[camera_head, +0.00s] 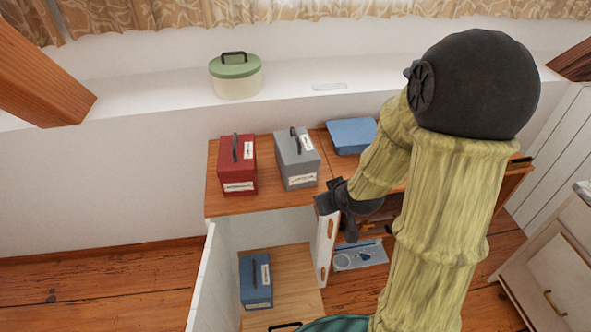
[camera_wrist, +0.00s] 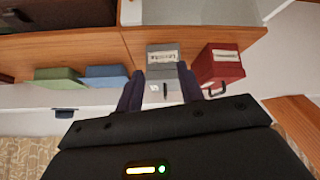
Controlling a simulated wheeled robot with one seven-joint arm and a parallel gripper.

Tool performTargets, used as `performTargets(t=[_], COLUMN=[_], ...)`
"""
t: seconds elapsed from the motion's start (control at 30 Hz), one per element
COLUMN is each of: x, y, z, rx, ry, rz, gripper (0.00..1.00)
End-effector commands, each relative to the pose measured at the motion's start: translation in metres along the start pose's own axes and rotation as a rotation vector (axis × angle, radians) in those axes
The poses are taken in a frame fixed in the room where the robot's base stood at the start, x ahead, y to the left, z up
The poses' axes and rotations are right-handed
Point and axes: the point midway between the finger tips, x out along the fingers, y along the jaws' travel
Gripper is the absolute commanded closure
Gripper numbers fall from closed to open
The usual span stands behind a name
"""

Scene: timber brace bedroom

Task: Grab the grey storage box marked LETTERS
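A grey storage box (camera_head: 297,160) with a black top handle stands on the wooden cabinet top, right of a red box (camera_head: 237,165). Its front has a white label whose lettering is too small to read surely. My gripper (camera_head: 336,200) is a dark shape close to the box's right front side, partly hidden by its own wrist. In the wrist view, my gripper (camera_wrist: 160,92) is open, its two dark fingers apart. The grey box (camera_wrist: 162,60) shows between and beyond them, with no clear contact. The red box (camera_wrist: 218,66) lies to its right there.
A blue box (camera_head: 256,281) with a label sits low, beneath the cabinet top. A flat blue case (camera_head: 351,135) lies right of the grey box. A green-lidded tin (camera_head: 235,76) stands on the white ledge behind. A drawer unit (camera_head: 553,270) stands at the right.

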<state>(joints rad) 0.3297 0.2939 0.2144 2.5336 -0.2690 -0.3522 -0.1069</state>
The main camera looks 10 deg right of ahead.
Motion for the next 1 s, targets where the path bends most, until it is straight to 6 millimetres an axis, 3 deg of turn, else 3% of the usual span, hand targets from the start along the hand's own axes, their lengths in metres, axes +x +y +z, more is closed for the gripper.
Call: performTargets(t=[0.03,0.1,0.2,0.37,0.6,1.0], x=[0.028,0.050,0.075,0.100,0.098,0.092], y=[0.003,0.004,0.007,0.014,0.030,0.032], z=[0.010,0.008,0.004,0.000,-0.008,-0.013], rx=[-0.007,-0.026,-0.037,-0.015,0.045,0.051], ry=[0.055,0.154,0.304,0.567,0.866,0.903], rz=[-0.013,-0.034,-0.065,-0.103,-0.112,-0.111], gripper=[0.62,0.62,0.62,0.62,0.62,0.62])
